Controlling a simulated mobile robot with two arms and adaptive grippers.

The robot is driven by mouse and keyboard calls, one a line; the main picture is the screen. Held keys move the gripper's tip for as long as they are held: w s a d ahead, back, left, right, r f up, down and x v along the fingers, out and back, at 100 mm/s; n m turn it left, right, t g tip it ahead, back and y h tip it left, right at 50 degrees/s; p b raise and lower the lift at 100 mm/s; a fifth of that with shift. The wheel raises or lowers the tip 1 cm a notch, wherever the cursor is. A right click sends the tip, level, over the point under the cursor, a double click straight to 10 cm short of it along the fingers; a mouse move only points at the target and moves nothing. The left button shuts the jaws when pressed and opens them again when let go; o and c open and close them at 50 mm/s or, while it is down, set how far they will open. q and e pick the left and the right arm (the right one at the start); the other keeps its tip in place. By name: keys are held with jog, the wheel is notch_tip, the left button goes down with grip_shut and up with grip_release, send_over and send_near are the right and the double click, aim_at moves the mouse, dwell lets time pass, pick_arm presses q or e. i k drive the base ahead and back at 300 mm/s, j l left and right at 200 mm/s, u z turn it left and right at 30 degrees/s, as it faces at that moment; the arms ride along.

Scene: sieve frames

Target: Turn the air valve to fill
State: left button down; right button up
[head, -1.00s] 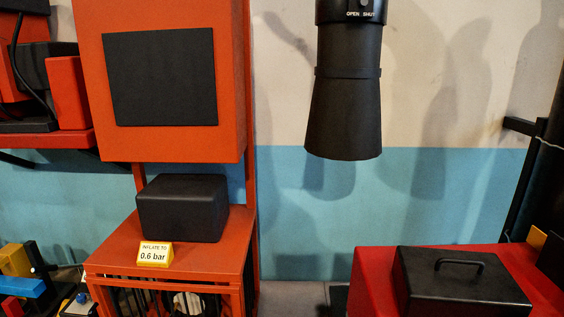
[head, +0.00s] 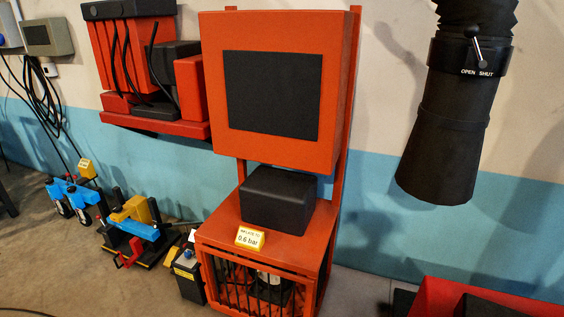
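I see no part marked as an air valve or "fill". A yellow sign (head: 250,237) reading "0.6 bar", its upper line too small to read now, stands on the front edge of the orange cage stand (head: 213,229). A black box (head: 278,200) sits on that stand behind the sign. At the upper right a black hanging duct (head: 446,150) has a collar with a small lever (head: 473,40) above the words "OPEN SHUT". Neither of my grippers is in view.
An orange cabinet (head: 213,85) with a black panel stands above the cage. Left are an orange wall shelf (head: 150,121), blue-and-yellow equipment (head: 135,230), a black case (head: 187,275) and a grey wall box (head: 47,37) with cables. A red surface (head: 440,295) is at lower right. Floor at lower left is clear.

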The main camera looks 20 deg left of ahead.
aim_at(188, 255)
jog(key=u, duration=1.35)
